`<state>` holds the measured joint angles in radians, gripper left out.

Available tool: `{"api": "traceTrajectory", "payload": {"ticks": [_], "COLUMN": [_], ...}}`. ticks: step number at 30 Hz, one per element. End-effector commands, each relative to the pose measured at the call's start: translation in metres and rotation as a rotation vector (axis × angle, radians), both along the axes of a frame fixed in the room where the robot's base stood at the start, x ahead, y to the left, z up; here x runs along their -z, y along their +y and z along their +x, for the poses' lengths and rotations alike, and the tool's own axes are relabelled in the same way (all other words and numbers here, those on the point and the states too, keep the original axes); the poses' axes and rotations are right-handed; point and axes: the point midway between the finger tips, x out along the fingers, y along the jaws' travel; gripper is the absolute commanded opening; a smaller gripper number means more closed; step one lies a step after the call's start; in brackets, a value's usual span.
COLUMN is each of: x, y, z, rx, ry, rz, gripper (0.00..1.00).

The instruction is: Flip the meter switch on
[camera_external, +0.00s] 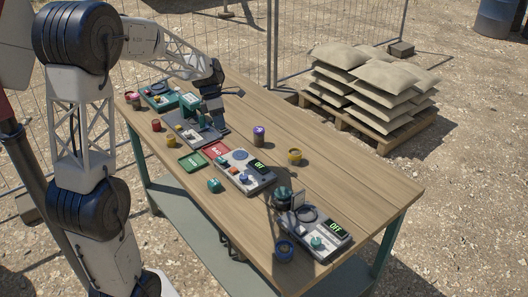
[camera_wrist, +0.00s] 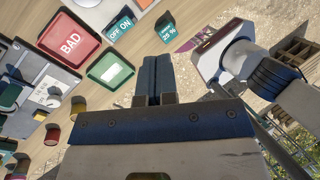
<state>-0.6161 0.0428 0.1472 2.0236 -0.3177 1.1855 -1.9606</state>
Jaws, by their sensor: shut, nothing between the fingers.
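A grey meter (camera_external: 318,243) with a green "OFF" display (camera_external: 336,228) stands at the near right end of the table. A second grey meter (camera_external: 232,178) with a lit display stands mid-table; its reading is too small to be sure of. I cannot tell a switch lever clearly on either. My gripper (camera_external: 217,120) is over the far left part of the table, by a grey panel (camera_external: 178,127), well away from the "OFF" meter. In the wrist view my gripper (camera_wrist: 158,80) has its fingers together, with nothing between them. A teal "OFF ON" block (camera_wrist: 120,29) shows beyond them.
A red "BAD" tray (camera_wrist: 70,41) and a green tray (camera_wrist: 110,68) lie beside the mid-table meter. Small pots, including a purple one (camera_external: 259,136) and a yellow one (camera_external: 294,157), stand about. The table's back right is clear. Sandbags (camera_external: 365,80) lie beyond.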

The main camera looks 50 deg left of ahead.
Motion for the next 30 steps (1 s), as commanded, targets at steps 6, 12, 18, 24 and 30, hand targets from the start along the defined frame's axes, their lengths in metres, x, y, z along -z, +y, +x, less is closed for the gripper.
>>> {"api": "traceTrajectory", "payload": {"ticks": [6,12,18,24,30], "x": [0.018,0.028,0.030,0.030,0.032], "y": [0.043,0.066,0.072,0.072,0.071], "z": [0.006,0.008,0.009,0.009,0.009], "rx": [-0.223,-0.342,-0.377,-0.377,-0.377], "ry": [0.085,0.132,0.146,0.147,0.147], "rz": [-0.044,-0.065,-0.073,-0.073,-0.073], "gripper": [0.00,0.00,0.00,0.00,0.00]}}
